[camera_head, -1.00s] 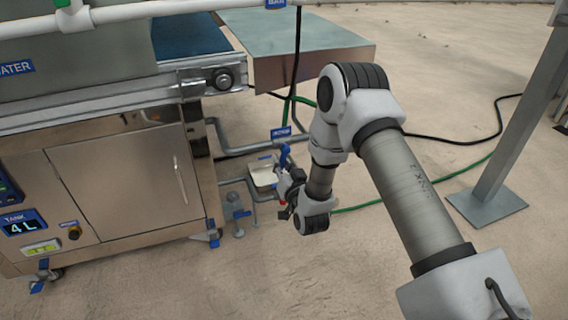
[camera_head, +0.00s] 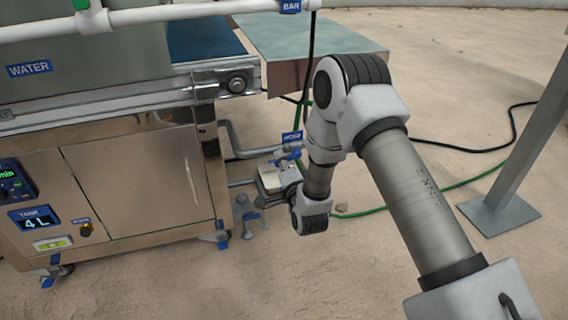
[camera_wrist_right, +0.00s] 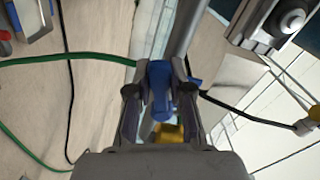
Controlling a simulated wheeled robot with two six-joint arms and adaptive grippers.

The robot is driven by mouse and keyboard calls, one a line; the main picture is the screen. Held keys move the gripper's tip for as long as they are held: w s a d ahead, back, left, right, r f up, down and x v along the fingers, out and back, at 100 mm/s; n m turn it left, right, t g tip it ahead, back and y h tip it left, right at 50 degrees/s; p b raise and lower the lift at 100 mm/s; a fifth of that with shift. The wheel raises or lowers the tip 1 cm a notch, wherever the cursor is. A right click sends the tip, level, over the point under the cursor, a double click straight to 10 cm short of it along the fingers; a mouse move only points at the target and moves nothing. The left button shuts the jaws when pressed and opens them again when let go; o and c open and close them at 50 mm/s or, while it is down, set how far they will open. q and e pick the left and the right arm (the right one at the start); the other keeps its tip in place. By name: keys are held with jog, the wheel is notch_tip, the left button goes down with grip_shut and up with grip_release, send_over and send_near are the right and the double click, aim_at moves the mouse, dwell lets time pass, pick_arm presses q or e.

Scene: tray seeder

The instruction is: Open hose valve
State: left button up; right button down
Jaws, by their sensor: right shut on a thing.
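The hose valve's blue lever (camera_head: 288,157) shows in the head view beside the machine, just under a blue label (camera_head: 292,137). It lies nearly flat there. In the right wrist view, the blue lever (camera_wrist_right: 160,88) stands between the two fingers of my right gripper (camera_wrist_right: 160,100), which is shut on it. In the head view, my right wrist hides most of the gripper and the valve body. A green hose (camera_head: 375,209) runs on the floor to the right. My left gripper is not in view.
The steel machine cabinet (camera_head: 140,185) stands at the left, with grey pipes (camera_head: 232,140) beside it. A metal table (camera_head: 320,45) stands behind the valve. A grey post (camera_head: 520,150) rises at the right. Sandy floor is clear in front.

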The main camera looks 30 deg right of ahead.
jog(key=shift+a+r+m, duration=0.1)
jog(key=shift+r+m, duration=0.25)
jog(key=shift+m, duration=0.55)
jog(key=shift+r+m, duration=0.35)
jog(key=shift+m, duration=0.55)
jog(key=c, duration=1)
grip_release()
jog(key=v, duration=1.2)
